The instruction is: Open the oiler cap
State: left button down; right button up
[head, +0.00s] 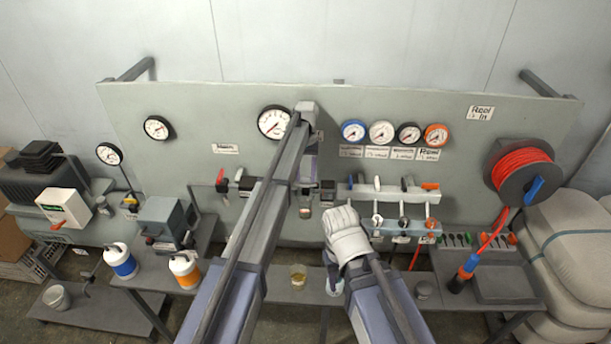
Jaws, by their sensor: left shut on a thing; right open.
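The oiler appears to be the small unit with a clear bowl (305,212) on the panel's air line, between two dark units; its cap is mostly hidden by my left arm. My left gripper (305,187) is at the top of this unit, shut on what appears to be the oiler cap; the fingers are hard to make out. My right gripper (335,284) is lower and to the right, pointing down over the bench, open.
Gauges (381,132) and a valve manifold (390,194) are on the panel to the right. A red hose reel (522,170) hangs farther right. Blue-banded (121,262) and orange-banded (185,270) bottles stand at left.

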pick_arm(q)
jog(key=shift+s, duration=0.1)
jog(key=shift+c, duration=1.6)
grip_release()
jog(key=p+v, duration=0.7)
jog(key=shift+r+p, duration=0.35)
jog(key=shift+r, duration=0.05)
